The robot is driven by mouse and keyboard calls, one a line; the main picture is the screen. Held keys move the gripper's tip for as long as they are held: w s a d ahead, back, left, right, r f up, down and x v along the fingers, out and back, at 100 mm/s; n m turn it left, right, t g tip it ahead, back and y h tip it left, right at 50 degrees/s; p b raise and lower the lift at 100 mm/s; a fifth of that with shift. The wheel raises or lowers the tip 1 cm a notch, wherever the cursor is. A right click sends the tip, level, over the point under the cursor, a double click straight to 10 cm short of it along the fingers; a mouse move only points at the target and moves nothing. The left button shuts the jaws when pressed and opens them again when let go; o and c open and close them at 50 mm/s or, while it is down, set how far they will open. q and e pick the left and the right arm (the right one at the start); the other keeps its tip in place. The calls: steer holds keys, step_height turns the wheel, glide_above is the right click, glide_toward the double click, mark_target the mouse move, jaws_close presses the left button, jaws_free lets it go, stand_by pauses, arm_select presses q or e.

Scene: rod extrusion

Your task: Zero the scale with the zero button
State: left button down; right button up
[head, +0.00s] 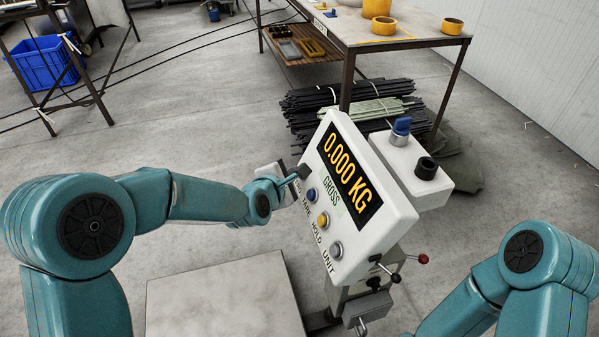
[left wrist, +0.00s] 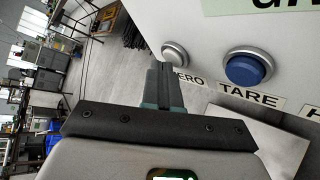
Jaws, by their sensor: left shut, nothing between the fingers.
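The scale's white display head (head: 385,225) reads 0.000 KG with GROSS below it. Its row holds a blue TARE button (head: 312,195), a yellow HOLD button (head: 322,219) and a grey UNIT button (head: 336,250). My left gripper (head: 302,172) is shut and empty at the upper end of this row and hides the zero button in the head view. In the left wrist view the silver zero button (left wrist: 175,53) shows just beyond and right of the closed fingertips (left wrist: 161,66). I cannot tell whether they touch it. My right gripper is out of view.
The scale's flat platform (head: 225,300) lies bare below. A white box (head: 410,165) with a blue knob and a black knob adjoins the display. Behind stand bundles of dark rods (head: 315,100) and a table (head: 385,40) with yellow rolls. A blue crate (head: 45,62) is far left.

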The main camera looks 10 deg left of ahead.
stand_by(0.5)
arm_select(q)
steer(key=shift+s+a+r+b, duration=0.15)
steer(key=shift+a+r+b, duration=0.05)
steer(key=shift+a+b, duration=0.15)
steer(key=shift+s+a+r+b, duration=0.15)
steer(key=shift+a+b, duration=0.05)
steer(key=shift+a, duration=0.15)
steer(key=shift+a, duration=0.1)
steer(key=a+b, duration=0.1)
steer(key=s+a+r+b, duration=0.1)
steer(key=a+r+b, duration=0.1)
steer(key=a, duration=0.1)
steer(key=shift+s, duration=0.4)
stand_by(0.3)
